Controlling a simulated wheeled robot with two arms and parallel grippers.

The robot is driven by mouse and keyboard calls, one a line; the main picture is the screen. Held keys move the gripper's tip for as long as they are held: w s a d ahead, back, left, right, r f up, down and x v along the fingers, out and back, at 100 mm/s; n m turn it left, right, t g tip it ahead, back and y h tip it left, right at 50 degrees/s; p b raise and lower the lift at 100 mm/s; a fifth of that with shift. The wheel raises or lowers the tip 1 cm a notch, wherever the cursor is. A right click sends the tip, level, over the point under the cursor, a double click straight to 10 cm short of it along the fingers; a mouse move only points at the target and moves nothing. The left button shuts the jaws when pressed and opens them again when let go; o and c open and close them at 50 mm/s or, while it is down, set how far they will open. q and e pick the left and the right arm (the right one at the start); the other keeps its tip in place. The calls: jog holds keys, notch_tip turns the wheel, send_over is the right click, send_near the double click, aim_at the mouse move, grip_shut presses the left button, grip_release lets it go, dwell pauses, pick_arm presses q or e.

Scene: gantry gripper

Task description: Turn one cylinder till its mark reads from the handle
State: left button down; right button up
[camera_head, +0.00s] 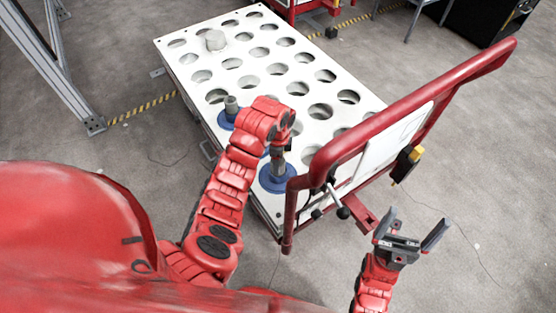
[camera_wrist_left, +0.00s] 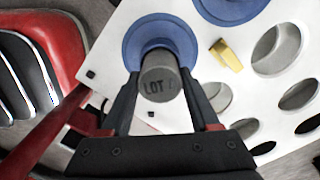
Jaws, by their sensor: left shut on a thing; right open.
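A grey cylinder with a blue flange (camera_head: 277,183) stands in the white holed top of a cart (camera_head: 205,117), at the end near the red handle (camera_head: 420,100). My left gripper (camera_head: 281,150) is shut on this cylinder. In the left wrist view, the left gripper's fingers (camera_wrist_left: 159,95) sit on either side of the grey cylinder (camera_wrist_left: 158,72). Dark letters "LOT" face that camera, and what follows them is partly hidden by a finger. Another blue-flanged cylinder (camera_head: 231,105) stands farther left. My right gripper (camera_head: 411,238) is open and empty, off the cart's right side.
A yellow piece (camera_wrist_left: 226,55) lies on the white top, beside another blue flange (camera_wrist_left: 232,8). A grey metal frame (camera_head: 62,75) stands at left. The floor right of the cart is mostly clear.

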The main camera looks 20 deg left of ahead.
pick_arm(q)
jog(key=shift+m, duration=0.5)
jog(key=m, duration=0.3)
jog(key=m, duration=0.3)
jog(key=shift+c, duration=0.2)
grip_release()
